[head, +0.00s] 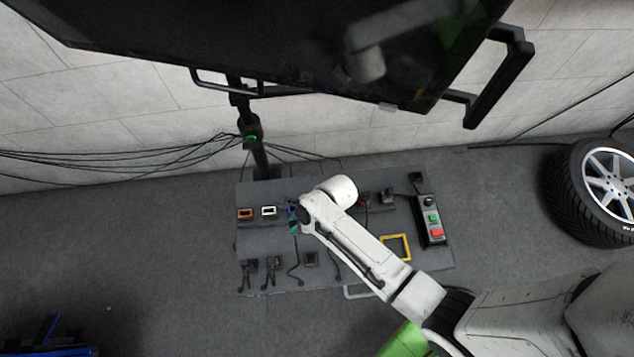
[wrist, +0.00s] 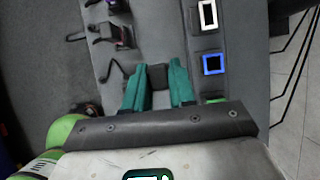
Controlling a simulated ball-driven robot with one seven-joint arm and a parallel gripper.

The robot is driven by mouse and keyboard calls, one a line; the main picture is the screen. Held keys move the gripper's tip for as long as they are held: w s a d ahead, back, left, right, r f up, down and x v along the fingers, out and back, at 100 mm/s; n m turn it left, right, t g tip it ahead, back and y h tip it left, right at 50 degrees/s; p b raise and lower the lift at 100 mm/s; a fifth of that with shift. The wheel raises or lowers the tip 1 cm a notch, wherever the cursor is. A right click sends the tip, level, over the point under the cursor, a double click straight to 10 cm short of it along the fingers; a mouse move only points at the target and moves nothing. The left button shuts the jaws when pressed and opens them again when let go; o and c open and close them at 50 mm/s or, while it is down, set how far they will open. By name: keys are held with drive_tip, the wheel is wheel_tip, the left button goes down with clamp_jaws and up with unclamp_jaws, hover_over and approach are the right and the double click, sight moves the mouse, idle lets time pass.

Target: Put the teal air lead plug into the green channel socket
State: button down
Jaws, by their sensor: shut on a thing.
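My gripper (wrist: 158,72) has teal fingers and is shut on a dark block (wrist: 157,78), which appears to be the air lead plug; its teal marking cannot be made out. A thin dark lead runs left of the fingers. In the head view my gripper (head: 294,226) is over the grey panel (head: 330,277), just below the blue-framed socket (head: 291,211). In the wrist view a sliver of green (wrist: 215,100) shows right of the fingers, below the blue-framed socket (wrist: 213,63); it seems to be the green socket, mostly hidden. The plug is left of it.
Orange (head: 245,213) and white (head: 268,211) framed sockets sit left of the blue one. Other dark plugs (head: 273,265) with leads lie along the panel's front. A yellow frame (head: 395,241) and a button box (head: 432,215) are on the right. A dark screen (head: 250,45) overhangs behind.

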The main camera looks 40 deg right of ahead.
drive_tip(key=s+d+p, duration=0.3)
drive_tip(key=s+d, duration=0.1)
drive_tip(key=d, duration=0.2)
drive_tip(key=shift+s, duration=0.2)
idle(0.9)
drive_tip(key=shift+w+d, duration=0.1)
drive_tip(key=w+d+b, duration=0.1)
drive_tip(key=w+d, duration=0.3)
drive_tip(key=w, duration=0.2)
drive_tip(key=shift+w+d+b, duration=0.15)
drive_tip(key=shift+d+b, duration=0.15)
idle(0.8)
idle(0.3)
drive_tip(key=shift+f, duration=0.4)
drive_tip(key=shift+f+b, duration=0.35)
idle(0.4)
drive_tip(key=shift+f, duration=0.35)
